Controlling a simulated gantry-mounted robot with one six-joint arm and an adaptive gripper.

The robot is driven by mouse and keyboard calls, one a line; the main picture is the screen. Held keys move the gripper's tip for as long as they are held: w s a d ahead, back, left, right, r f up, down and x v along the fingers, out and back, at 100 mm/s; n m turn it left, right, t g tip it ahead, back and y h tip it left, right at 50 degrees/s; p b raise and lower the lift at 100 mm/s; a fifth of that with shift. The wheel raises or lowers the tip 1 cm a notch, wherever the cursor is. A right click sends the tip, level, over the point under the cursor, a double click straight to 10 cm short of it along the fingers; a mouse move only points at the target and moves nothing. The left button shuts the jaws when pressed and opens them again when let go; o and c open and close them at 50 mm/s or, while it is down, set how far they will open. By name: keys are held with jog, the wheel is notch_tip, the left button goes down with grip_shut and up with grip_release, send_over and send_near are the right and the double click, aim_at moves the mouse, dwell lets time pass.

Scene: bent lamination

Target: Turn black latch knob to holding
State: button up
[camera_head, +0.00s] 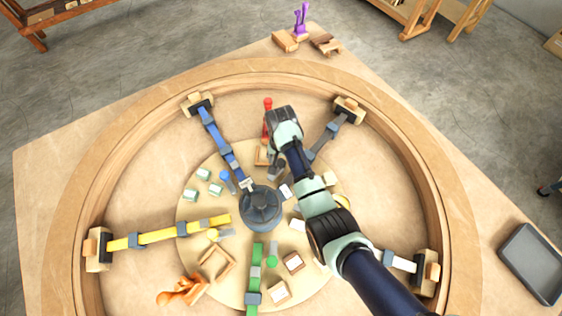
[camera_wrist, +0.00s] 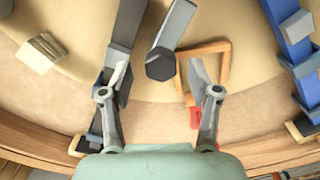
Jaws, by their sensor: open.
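The black latch knob (camera_wrist: 160,65) shows in the wrist view as a dark hexagonal end on a grey bar (camera_wrist: 176,24). My gripper (camera_wrist: 160,76) is open, with one finger on each side of the knob and a visible gap on both sides. I cannot tell the height between the fingertips and the knob. In the head view my gripper (camera_head: 272,163) is over the upper part of the round board, and my arm hides the knob there.
A dark strap (camera_wrist: 124,30) runs close by the left finger. A wooden frame (camera_wrist: 222,62) and a red piece (camera_wrist: 194,118) lie by the right finger. A blue strap (camera_head: 222,142) and a dark central hub (camera_head: 260,208) are near. A curved wooden rim (camera_head: 88,185) surrounds the board.

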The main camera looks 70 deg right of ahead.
jog(key=shift+f, duration=0.8)
jog(key=shift+c, duration=0.4)
jog(key=c, duration=1.1)
